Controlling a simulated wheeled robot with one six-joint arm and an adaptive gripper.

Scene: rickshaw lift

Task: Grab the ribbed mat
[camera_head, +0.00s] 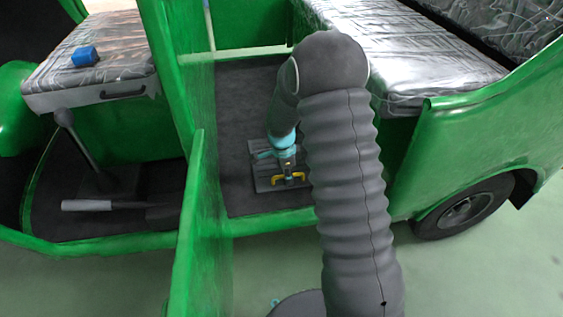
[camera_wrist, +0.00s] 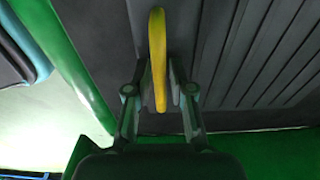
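The dark grey ribbed mat (camera_head: 262,183) lies on the rickshaw's floor in the head view, with a yellow handle (camera_head: 277,180) standing on it. In the wrist view the mat's ribbed surface (camera_wrist: 265,60) fills the right side, and the yellow handle (camera_wrist: 157,45) runs upright in the picture. My gripper (camera_wrist: 158,85) is down at the handle, with one finger on each side of it. The pads are close to the handle, but I cannot tell whether they touch it. My arm hides part of the mat's right side in the head view.
The rickshaw's green post (camera_head: 200,190) stands left of my arm. A silver padded seat (camera_head: 405,55) is behind and right. The front seat (camera_head: 100,55) holds a blue block (camera_head: 85,57). A lever with a grey grip (camera_head: 87,205) lies low at left. Dark floor is bare behind the mat.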

